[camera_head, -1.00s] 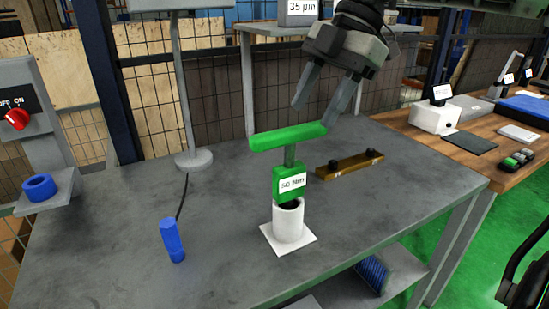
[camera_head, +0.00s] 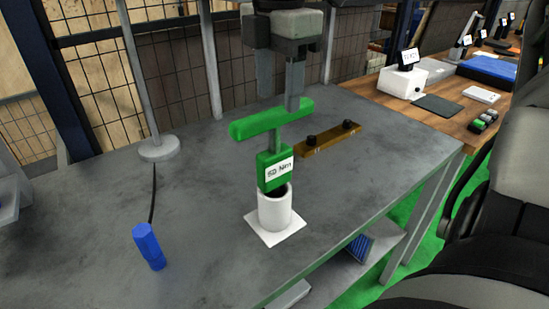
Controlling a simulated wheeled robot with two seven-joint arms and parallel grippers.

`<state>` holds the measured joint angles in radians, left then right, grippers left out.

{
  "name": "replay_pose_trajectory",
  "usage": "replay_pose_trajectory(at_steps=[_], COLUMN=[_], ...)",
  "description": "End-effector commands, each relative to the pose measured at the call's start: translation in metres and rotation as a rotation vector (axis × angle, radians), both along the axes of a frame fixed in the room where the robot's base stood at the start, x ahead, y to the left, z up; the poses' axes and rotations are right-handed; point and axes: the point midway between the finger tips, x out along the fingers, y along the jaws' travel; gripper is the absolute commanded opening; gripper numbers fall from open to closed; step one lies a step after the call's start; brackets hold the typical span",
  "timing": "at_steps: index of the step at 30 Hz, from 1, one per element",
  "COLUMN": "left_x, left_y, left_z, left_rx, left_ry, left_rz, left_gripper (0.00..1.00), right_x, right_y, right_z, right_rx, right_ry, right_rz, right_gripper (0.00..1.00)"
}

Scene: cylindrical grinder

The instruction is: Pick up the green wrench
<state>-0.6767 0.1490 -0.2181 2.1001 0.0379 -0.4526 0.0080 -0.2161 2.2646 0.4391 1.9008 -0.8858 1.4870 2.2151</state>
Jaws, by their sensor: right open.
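The green wrench (camera_head: 275,168) stands upright in a white cylindrical holder (camera_head: 275,210) on a square white base on the grey table. It has a green T-shaped crossbar at the top and a white label on its block. My right gripper (camera_head: 280,100) points downward just above and behind the crossbar. Its two fingers are apart, and their tips are close to the bar. I cannot tell whether they touch it. Nothing is held. My left gripper is not in view.
A brown bar with two black knobs (camera_head: 328,140) lies behind and right of the wrench. A lamp-like stand base (camera_head: 158,148) is at the back left. A wooden bench (camera_head: 440,112) with devices is at the right.

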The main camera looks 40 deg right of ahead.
Motion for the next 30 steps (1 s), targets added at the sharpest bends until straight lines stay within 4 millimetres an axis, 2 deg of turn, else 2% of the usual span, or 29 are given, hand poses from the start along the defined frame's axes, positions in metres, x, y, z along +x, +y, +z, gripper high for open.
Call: replay_pose_trajectory(at_steps=[4, 8, 12, 21, 26, 27, 30], left_x=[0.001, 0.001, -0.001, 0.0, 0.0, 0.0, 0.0], left_y=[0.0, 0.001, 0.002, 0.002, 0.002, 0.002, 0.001], left_z=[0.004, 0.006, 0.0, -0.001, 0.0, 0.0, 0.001], left_rx=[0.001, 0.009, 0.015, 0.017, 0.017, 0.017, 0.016], left_ry=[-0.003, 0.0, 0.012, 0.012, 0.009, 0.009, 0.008], left_rz=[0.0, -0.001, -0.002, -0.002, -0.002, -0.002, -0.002], left_gripper=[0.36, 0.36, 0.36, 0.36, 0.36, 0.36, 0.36], right_x=[0.0, 0.0, 0.001, 0.001, 0.001, 0.001, 0.002], right_y=[0.002, 0.005, 0.005, 0.005, 0.005, 0.005, 0.005], right_z=[-0.012, -0.032, -0.049, -0.054, -0.054, -0.054, -0.052], right_rx=[0.002, 0.004, 0.003, 0.001, 0.001, 0.001, 0.002], right_ry=[0.004, 0.007, 0.003, -0.001, -0.001, -0.001, -0.004], right_rz=[0.0, 0.002, -0.001, -0.001, -0.001, -0.001, -0.001], right_gripper=[0.5, 0.5, 0.5, 0.5, 0.06, 0.0, 0.0])
